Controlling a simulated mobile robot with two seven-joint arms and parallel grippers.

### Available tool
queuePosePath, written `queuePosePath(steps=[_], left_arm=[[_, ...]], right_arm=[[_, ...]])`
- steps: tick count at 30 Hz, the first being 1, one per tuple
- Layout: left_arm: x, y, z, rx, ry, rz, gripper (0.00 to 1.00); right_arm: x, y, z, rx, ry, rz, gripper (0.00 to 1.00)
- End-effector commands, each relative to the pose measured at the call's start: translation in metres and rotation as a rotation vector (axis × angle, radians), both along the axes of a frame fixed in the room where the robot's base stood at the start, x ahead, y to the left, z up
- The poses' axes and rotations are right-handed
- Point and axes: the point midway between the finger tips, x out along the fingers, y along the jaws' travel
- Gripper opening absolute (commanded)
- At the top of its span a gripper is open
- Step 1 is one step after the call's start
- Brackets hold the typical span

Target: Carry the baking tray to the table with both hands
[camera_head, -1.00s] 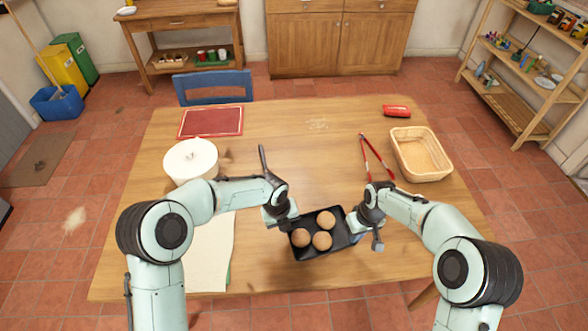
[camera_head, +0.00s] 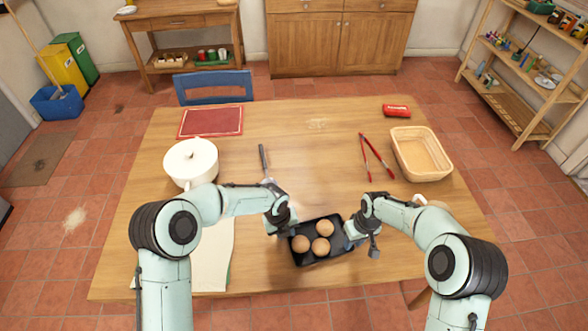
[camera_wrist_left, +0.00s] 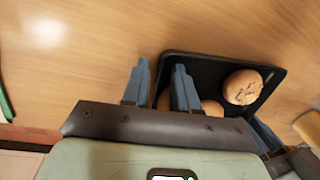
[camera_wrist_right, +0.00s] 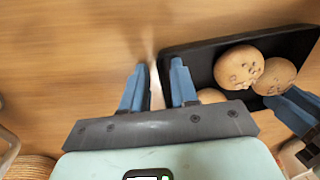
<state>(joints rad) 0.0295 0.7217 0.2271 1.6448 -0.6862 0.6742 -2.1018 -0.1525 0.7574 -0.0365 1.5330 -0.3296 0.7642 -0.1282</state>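The black baking tray (camera_head: 345,247) sits low over or on the wooden table's near part; contact underneath is hidden. Three round brown buns (camera_head: 325,227) lie in it. My left gripper (camera_head: 279,228) is at its left end. In the left wrist view its blue fingers (camera_wrist_left: 160,85) stand apart on either side of the tray's end wall, with gaps beside the wall. My right gripper (camera_head: 353,233) is at the right end. In the right wrist view its fingers (camera_wrist_right: 157,85) also straddle the wall, spread, with a visible gap.
The table (camera_head: 300,170) also holds a white pot (camera_head: 191,160), red board (camera_head: 211,121), red tongs (camera_head: 378,155), wicker basket (camera_head: 421,153), red can (camera_head: 396,110) and pale cloth (camera_head: 210,260). A dark handle (camera_head: 263,158) lies beyond my left gripper.

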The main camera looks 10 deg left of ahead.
Motion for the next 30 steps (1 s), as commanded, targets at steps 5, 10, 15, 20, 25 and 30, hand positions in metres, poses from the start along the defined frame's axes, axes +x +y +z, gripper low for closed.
queuePosePath(steps=[5, 10, 15, 20, 25, 30], left_arm=[[0.0, 0.0, 0.0, 0.0, 0.0, 0.0, 0.28], [0.0, 0.0, 0.001, 0.0, -0.001, 0.0, 0.28], [-0.001, 0.002, 0.015, -0.002, -0.004, 0.001, 0.28], [-0.004, 0.006, 0.048, -0.001, -0.006, 0.003, 0.28], [-0.008, 0.009, 0.084, -0.001, -0.005, 0.001, 0.28], [-0.011, 0.012, 0.108, -0.001, -0.003, 0.0, 0.28]], right_arm=[[0.0, 0.0, 0.0, 0.0, 0.0, 0.0, 0.28], [0.0, 0.0, 0.0, 0.0, 0.0, 0.0, 0.28], [0.0, 0.0, 0.0, 0.0, 0.0, 0.0, 0.28], [0.0, 0.0, 0.0, 0.0, 0.0, 0.0, 0.28], [0.0, 0.0, 0.0, 0.0, 0.0, 0.0, 0.28], [0.0, 0.0, 0.0, 0.0, 0.0, 0.0, 0.28]])
